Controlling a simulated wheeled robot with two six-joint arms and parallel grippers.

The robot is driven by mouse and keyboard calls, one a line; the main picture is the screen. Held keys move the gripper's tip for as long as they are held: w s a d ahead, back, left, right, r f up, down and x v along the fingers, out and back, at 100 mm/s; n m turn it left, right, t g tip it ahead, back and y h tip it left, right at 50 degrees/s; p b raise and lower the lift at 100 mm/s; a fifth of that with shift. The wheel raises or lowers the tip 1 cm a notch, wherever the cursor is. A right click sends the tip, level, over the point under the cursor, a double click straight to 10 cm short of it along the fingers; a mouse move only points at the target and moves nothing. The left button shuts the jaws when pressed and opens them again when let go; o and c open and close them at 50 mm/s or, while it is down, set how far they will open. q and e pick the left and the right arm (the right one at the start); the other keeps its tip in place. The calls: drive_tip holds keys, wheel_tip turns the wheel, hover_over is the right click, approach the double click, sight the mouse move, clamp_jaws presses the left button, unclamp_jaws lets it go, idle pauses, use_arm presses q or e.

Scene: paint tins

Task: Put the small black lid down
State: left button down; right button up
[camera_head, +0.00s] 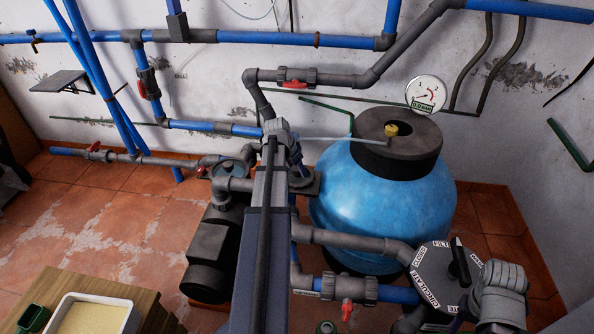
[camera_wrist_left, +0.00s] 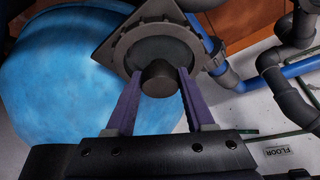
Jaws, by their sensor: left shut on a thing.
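The small black lid (camera_wrist_left: 158,78) shows in the left wrist view as a dark round piece with a stubby knob. The purple fingers of my left gripper (camera_wrist_left: 158,82) are shut on the knob from both sides. Beyond the lid is a round grey ring on a square dark plate (camera_wrist_left: 101,52). I cannot tell whether the lid touches the ring or hangs just above it. In the head view my left gripper (camera_head: 300,172) is mostly behind my own arm, beside the blue tank. The lid cannot be made out there.
The big blue tank (camera_head: 370,210) with a black top and pressure gauge (camera_head: 425,94) stands close on the right. A black pump (camera_head: 213,250) is on the left. Blue and grey pipes cross the wall. A cream-filled tray (camera_head: 95,316) is at the lower left.

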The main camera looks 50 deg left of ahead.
use_arm(q)
drive_tip(key=shift+f, duration=0.2)
drive_tip(key=shift+c, duration=1.3)
unclamp_jaws()
drive_tip(key=shift+r, duration=0.1)
drive_tip(key=shift+p+v, duration=0.75)
drive_tip(key=p+v, duration=1)
drive_tip(key=shift+r, duration=0.4)
